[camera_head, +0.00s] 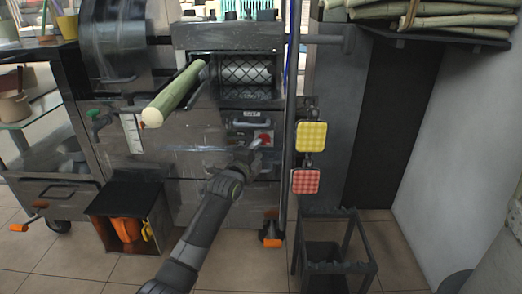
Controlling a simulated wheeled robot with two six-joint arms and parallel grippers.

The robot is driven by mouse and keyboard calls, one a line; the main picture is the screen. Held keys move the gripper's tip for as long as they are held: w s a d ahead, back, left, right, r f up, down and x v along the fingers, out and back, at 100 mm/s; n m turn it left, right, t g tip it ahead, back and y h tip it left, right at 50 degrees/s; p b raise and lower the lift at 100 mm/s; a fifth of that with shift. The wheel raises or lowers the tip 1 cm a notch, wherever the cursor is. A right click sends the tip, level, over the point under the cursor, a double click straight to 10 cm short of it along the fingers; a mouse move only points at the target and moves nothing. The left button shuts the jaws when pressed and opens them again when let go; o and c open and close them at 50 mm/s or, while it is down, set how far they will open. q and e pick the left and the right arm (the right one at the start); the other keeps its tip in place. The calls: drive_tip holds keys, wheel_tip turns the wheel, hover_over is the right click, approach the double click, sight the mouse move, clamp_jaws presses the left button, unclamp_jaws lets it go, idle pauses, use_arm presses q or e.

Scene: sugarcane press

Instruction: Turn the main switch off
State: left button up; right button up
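The sugarcane press (190,150) is a grey metal machine at the centre left. On its front, below the meshed roller opening, is a small pale switch panel with a red part (266,137), which looks like the main switch. A dark handle-like part and a small label sit just above it. My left gripper (255,146) is at the front of the panel, just left of and below the red part. The gripper partly covers the panel; contact is unclear. Its fingers are too small to tell open from shut. The switch position cannot be read. My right gripper is not in view.
A green cane stalk (175,93) sticks out of the press above my arm. Yellow (311,136) and red (305,181) checked pads hang to the right. A dark frame stand (337,268) is at lower right. An open box (128,215) stands at lower left.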

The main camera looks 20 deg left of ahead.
use_arm(q)
drive_tip(key=shift+w+d+b, duration=0.2)
drive_tip(key=shift+w+b, duration=0.25)
drive_tip(key=shift+w, duration=1.25)
clamp_jaws()
